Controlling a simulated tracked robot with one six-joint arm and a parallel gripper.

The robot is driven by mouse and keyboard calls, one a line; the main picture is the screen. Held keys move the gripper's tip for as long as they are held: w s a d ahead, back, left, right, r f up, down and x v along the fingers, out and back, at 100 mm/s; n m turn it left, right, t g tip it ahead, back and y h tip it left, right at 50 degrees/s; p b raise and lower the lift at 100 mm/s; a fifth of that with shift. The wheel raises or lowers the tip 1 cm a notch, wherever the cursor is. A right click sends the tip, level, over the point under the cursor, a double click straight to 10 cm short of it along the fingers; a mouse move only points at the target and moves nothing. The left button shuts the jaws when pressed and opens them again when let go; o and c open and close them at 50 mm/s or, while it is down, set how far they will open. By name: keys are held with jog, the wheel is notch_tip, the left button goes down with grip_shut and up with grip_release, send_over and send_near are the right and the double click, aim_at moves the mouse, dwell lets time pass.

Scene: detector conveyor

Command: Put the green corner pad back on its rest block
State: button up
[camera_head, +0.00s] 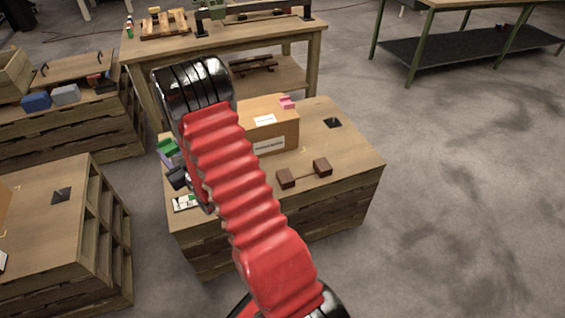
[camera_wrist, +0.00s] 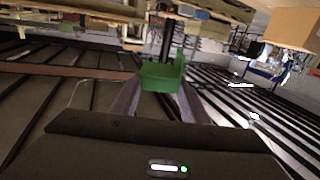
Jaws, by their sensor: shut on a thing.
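The green corner pad (camera_wrist: 160,77) is an L-shaped green piece between the fingertips of my gripper (camera_wrist: 159,86) in the wrist view. My gripper is shut on it, one grey finger at each side. In the head view a green piece (camera_head: 166,145) shows at the left edge of the near crate top, beside my red arm; it appears to be the same pad. My arm hides part of that area. Two brown blocks (camera_head: 286,179) joined by a thin bar stand on the crate top. I cannot tell which block is the pad's rest block.
A cardboard box (camera_head: 270,135) with a pink piece (camera_head: 287,102) on top stands on the wooden crate (camera_head: 355,157). A white-and-green card (camera_head: 185,203) lies at its left edge. Another crate (camera_head: 40,205) is at left, a workbench (camera_head: 225,40) behind.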

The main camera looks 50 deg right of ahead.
jog(key=s+d+f+m+h, duration=0.15)
jog(key=s+d+f, duration=0.25)
jog(key=d, duration=0.5)
jog(key=s+d+f+m+h, duration=0.15)
jog(key=s+d+f, duration=0.25)
jog(key=d, duration=0.4)
jog(key=s+d+f+g+h, duration=0.1)
jog(key=s+d+f, duration=0.3)
jog(key=s+d, duration=0.3)
jog(key=s+d+f+m+g+h, duration=0.1)
jog(key=s+d+f+h, duration=0.1)
jog(key=s+d+f, duration=0.2)
jog(key=s+d, duration=0.3)
jog(key=shift+s+f+m, duration=0.3)
jog(key=shift+s+f, duration=0.1)
send_over(285, 182)
jog(key=shift+w+d+f, duration=0.15)
jog(key=shift+f, duration=2.55)
jog(key=shift+f, duration=2.15)
jog(key=o, duration=1.2)
